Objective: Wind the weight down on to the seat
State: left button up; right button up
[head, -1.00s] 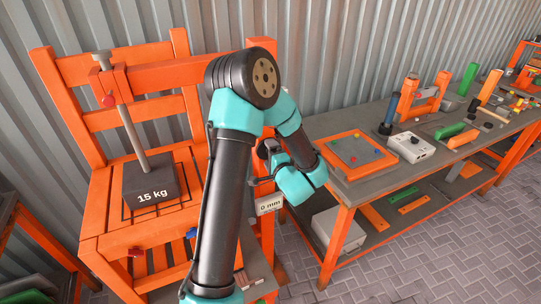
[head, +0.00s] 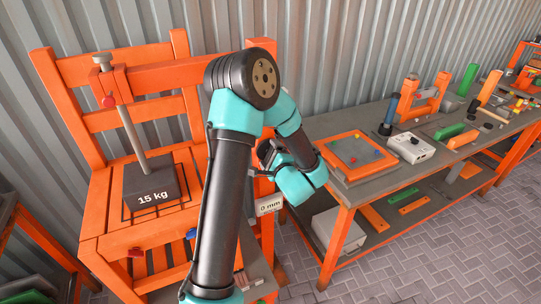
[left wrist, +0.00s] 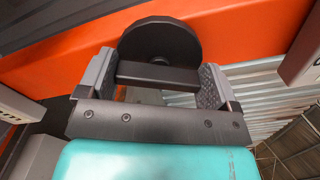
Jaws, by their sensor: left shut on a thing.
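The dark weight marked 15 kg (head: 150,186) hangs on a grey rod (head: 132,130) over the slatted orange seat (head: 97,221), inside a square outline. I cannot tell whether its base touches the seat. My left gripper (head: 264,152) is at the orange frame's right post, mostly behind my own arm. In the left wrist view my left gripper (left wrist: 158,76) is shut on the flat bar of a round black knob (left wrist: 160,42) against an orange beam. A small display (head: 268,206) on the post reads 0 mm. My right gripper is not in view.
An orange-framed bench (head: 376,190) stands at the right, with an orange-edged panel (head: 350,156), a grey control box (head: 412,147) and several coloured parts. A red knob (head: 109,101) is near the rod's top. Paved floor (head: 420,262) lies clear in front.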

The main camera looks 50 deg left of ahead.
pick_arm(q)
jog(key=o, duration=0.7)
jog(key=shift+o, duration=0.2)
jog(key=shift+d, duration=0.15)
jog(key=v, duration=1.7)
